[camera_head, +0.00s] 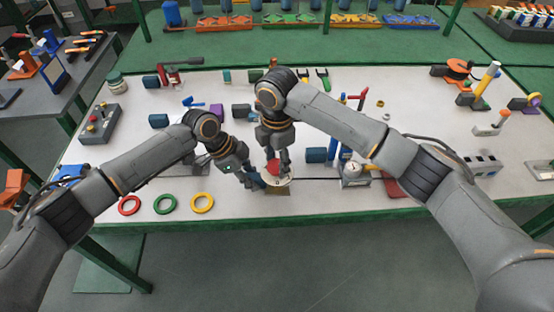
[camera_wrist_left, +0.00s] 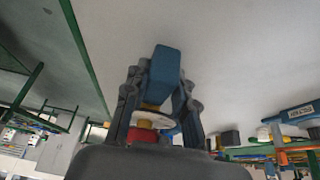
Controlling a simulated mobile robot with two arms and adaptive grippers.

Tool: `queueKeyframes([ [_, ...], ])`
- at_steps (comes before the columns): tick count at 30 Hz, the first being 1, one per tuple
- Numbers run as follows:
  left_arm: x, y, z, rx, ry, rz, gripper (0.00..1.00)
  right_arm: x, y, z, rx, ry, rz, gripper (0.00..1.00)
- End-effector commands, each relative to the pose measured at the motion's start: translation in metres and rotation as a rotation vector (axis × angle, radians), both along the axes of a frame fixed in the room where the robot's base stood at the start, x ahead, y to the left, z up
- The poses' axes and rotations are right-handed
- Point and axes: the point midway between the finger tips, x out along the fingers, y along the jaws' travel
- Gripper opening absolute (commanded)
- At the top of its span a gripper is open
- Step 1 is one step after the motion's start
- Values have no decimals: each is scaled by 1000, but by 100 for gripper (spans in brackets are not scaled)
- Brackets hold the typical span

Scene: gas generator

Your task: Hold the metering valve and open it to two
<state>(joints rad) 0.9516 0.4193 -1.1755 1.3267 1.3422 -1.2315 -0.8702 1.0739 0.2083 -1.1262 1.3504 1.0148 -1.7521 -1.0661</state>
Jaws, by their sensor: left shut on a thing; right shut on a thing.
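The metering valve appears to be the small device with a red knob (camera_head: 273,167) and a pale round dial (camera_head: 277,182) near the table's front edge. My left gripper (camera_head: 257,181) comes in from the left at the valve's side. In the left wrist view its fingers are shut on the valve's blue block (camera_wrist_left: 165,75), with the white disc (camera_wrist_left: 152,118) and red part (camera_wrist_left: 142,135) behind. My right gripper (camera_head: 279,160) points down from above and is shut on the red knob. The fingers hide much of the valve, and the dial's reading is too small to tell.
Red, green and yellow rings (camera_head: 202,202) lie at the front left of the white table (camera_head: 330,205). A gauge device (camera_head: 355,173) and a blue cylinder (camera_head: 316,155) stand just right of the valve. A grey button box (camera_head: 99,123) stands at the left.

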Motion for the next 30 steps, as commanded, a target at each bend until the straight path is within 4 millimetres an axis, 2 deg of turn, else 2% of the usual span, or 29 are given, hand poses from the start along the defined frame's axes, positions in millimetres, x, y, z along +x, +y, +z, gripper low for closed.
queueKeyframes([
  [10, 0, 0, -1, 1, 1, 0, 0, 0, 0, 0, 1, 1, 144, 16],
  [26, 0, 0, -1, 1, 0, 0, 0, 0, 0, 0, 1, 1, 169, 16],
  [27, 0, 0, -1, 1, 0, 0, 0, 0, 0, 0, 1, 1, 169, 50],
  [30, 0, 0, -1, 1, 0, 0, 0, 0, 0, 0, 1, 1, 168, 70],
])
